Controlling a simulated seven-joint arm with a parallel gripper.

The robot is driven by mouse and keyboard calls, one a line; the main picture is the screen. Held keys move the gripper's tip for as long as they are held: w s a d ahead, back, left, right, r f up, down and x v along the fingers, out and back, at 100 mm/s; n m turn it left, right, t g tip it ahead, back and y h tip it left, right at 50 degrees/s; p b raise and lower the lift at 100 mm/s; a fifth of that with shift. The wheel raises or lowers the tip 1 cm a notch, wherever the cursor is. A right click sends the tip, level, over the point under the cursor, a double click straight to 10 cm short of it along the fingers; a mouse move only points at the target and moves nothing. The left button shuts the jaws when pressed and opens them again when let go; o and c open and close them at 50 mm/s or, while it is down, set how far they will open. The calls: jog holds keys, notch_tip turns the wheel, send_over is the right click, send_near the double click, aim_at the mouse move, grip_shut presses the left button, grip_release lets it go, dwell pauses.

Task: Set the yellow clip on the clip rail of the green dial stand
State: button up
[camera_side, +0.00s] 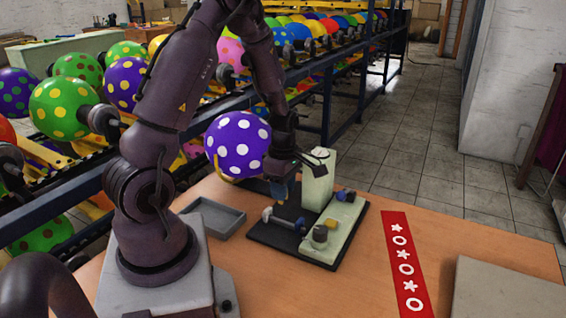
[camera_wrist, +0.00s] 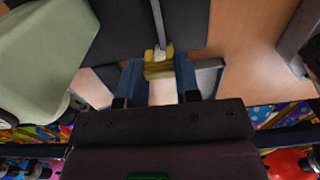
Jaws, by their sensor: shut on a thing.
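My gripper (camera_wrist: 158,78) is shut on the yellow clip (camera_wrist: 158,66), which sits between the two blue fingers in the wrist view. A thin grey bar (camera_wrist: 158,22) with a pale tip reaches the clip's far side; I cannot tell whether the clip is seated on it. The pale green dial stand (camera_side: 318,182), with a round dial on top, is upright on a black base (camera_side: 262,236). It also shows at upper left in the wrist view (camera_wrist: 45,45). In the side view my gripper (camera_side: 281,190) is low, just left of the stand; the clip cannot be made out there.
A grey tray (camera_side: 214,218) lies left of the black base. A pale block with dark knobs (camera_side: 340,225) and a rod with end knobs (camera_side: 285,224) are at the front. A red strip (camera_side: 404,265) lies right. A purple balloon (camera_side: 237,145) is behind my gripper.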

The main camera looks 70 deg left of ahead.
aim_at(283, 221)
jog(key=shift+f, duration=2.9)
jog(key=shift+f, duration=1)
jog(key=o, duration=0.9)
